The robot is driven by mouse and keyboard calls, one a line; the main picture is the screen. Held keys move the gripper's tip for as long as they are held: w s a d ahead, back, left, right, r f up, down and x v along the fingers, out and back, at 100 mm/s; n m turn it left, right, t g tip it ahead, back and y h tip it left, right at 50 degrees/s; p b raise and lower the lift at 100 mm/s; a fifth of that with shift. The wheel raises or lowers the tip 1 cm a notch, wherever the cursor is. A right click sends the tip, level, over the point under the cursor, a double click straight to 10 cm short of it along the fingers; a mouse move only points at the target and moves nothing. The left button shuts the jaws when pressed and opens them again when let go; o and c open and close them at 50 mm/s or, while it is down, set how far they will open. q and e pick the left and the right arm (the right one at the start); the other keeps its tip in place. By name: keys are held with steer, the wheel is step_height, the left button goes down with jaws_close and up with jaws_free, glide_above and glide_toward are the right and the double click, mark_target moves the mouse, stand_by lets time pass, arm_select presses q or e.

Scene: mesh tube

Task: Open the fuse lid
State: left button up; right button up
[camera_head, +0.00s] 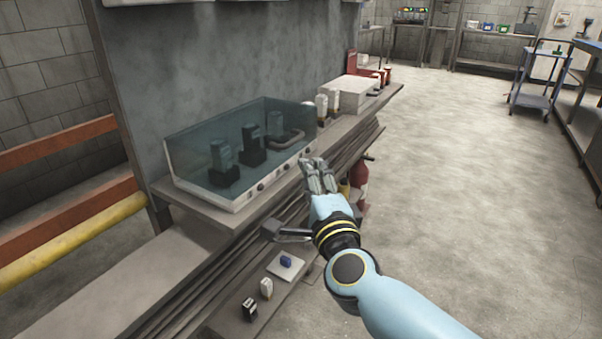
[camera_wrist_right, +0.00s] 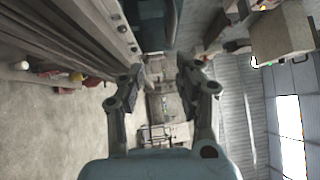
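The fuse box (camera_head: 240,203) sits on the shelf, a shallow pale tray with small knobs along its front. Its see-through bluish lid (camera_head: 195,160) is down over it, and dark fuses show through. A curved grey bar (camera_head: 287,138) shows at the lid's right part; I cannot tell whether it is on the lid or inside. My right gripper (camera_head: 318,168) is just off the box's right front corner. In the right wrist view its fingers (camera_wrist_right: 160,66) are apart with nothing between them, and a bluish dark surface (camera_wrist_right: 157,22) lies ahead. My left gripper is not in view.
White-and-beige cartridges (camera_head: 327,105) and a pale box (camera_head: 356,93) stand on the shelf right of the fuse box. A lower shelf holds a blue item on a white plate (camera_head: 286,265) and small blocks (camera_head: 266,288).

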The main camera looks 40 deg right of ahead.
mark_target(296, 137)
steer(key=shift+m, duration=0.4)
steer(key=w, duration=0.1)
steer(key=w+d+r, duration=0.1)
steer(key=w, duration=0.1)
steer(key=w+r, duration=0.1)
steer(key=shift+w+d, duration=0.15)
steer(key=shift+w, duration=0.1)
steer(key=x, duration=0.6)
steer(key=shift+w+d, duration=0.1)
steer(key=shift+w, duration=0.05)
steer(key=shift+r, duration=0.1)
steer(key=c, duration=0.5)
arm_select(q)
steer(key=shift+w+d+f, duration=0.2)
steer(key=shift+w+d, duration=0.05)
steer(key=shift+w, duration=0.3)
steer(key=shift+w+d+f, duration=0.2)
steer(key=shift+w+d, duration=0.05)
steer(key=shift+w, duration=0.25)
arm_select(e)
jaws_close()
